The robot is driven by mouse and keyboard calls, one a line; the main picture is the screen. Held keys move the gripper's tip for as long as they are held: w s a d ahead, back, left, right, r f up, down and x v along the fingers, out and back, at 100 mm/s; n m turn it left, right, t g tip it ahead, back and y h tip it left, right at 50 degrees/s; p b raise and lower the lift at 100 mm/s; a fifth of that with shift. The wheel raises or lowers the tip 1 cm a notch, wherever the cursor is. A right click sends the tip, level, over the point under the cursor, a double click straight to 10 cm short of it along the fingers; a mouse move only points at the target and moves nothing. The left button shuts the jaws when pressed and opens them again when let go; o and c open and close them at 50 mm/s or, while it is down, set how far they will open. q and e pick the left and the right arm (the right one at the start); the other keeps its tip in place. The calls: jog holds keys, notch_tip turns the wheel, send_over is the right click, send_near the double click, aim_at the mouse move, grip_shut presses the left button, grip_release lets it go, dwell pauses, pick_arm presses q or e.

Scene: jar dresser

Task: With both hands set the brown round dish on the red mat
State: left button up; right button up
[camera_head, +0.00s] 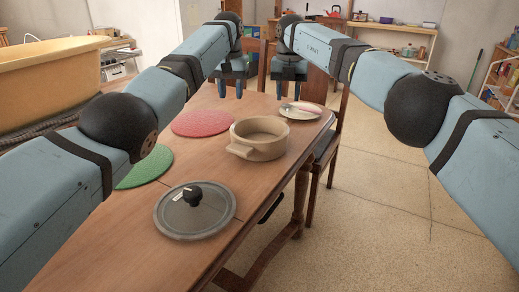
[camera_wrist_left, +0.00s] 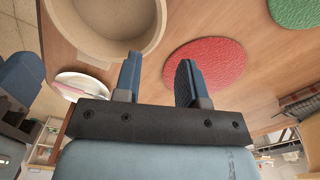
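The brown round dish (camera_head: 258,143) stands upright and looks empty on the wooden table, with a lug handle on its near left side. The red mat (camera_head: 200,123) lies flat and bare to its left. The left wrist view shows the dish (camera_wrist_left: 80,38) at upper left and the mat (camera_wrist_left: 210,68) right of centre. My left gripper (camera_head: 231,92) is raised beyond the dish, fingers pointing down, open and empty; its fingers also show in the wrist view (camera_wrist_left: 158,82). My right gripper (camera_head: 288,93) hangs just right of it, fingers apart and empty. Neither touches the dish.
A grey round lid (camera_head: 195,215) with a black knob lies at the table's near end. A green mat (camera_head: 145,168) lies at the left edge. A plate (camera_head: 300,112) with a pinkish item sits behind the dish. Chairs (camera_head: 325,100) stand beyond the table.

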aim_at(233, 128)
pick_arm(q)
jog(key=shift+r, duration=0.1)
pick_arm(e)
jog(key=shift+r, duration=0.15)
